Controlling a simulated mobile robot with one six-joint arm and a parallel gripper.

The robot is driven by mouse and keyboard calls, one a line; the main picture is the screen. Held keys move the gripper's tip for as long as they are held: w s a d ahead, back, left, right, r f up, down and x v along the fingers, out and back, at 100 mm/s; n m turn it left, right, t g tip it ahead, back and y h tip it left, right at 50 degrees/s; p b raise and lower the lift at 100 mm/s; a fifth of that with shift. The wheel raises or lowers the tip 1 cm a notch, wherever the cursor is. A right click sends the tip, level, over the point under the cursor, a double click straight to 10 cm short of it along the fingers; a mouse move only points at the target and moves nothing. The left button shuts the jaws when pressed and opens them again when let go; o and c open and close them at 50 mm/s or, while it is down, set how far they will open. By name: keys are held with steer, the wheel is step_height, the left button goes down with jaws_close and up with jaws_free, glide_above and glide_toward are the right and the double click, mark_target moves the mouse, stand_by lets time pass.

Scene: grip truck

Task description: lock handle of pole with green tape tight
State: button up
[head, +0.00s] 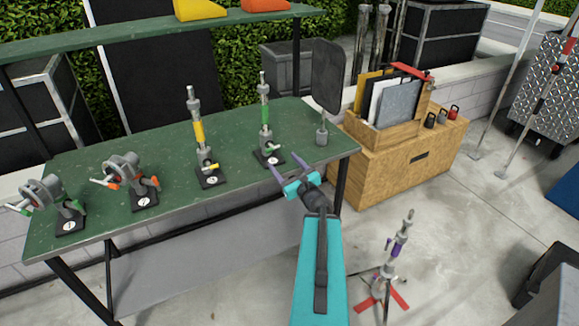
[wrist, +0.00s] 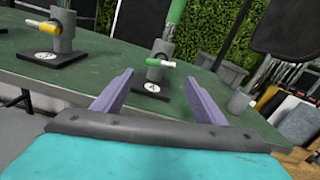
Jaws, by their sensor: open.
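The pole with green tape (head: 265,115) stands upright on a black base (head: 269,159) near the right end of the green table. Its handle (head: 275,148) is green with a white part and sits low on the pole. In the wrist view the handle (wrist: 160,63) lies sideways, beyond and between my fingertips, with the green-taped pole (wrist: 175,14) above it. My gripper (head: 285,166) has two purple fingers, open and empty, at the table's front edge, just short of the handle. The open gripper (wrist: 155,88) also shows in the wrist view. Nothing touches the handle.
The yellow-taped pole (head: 199,133) stands to the left on the table (head: 120,215). Two clamps with discs (head: 128,178) stand further left. A dark panel (head: 327,76) on a short stand rises to the right. A wooden crate (head: 400,170) is beyond the table's right end.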

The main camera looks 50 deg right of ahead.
steer(key=shift+p+v, duration=1.8)
steer(key=shift+p, duration=1)
steer(key=shift+s, duration=0.1)
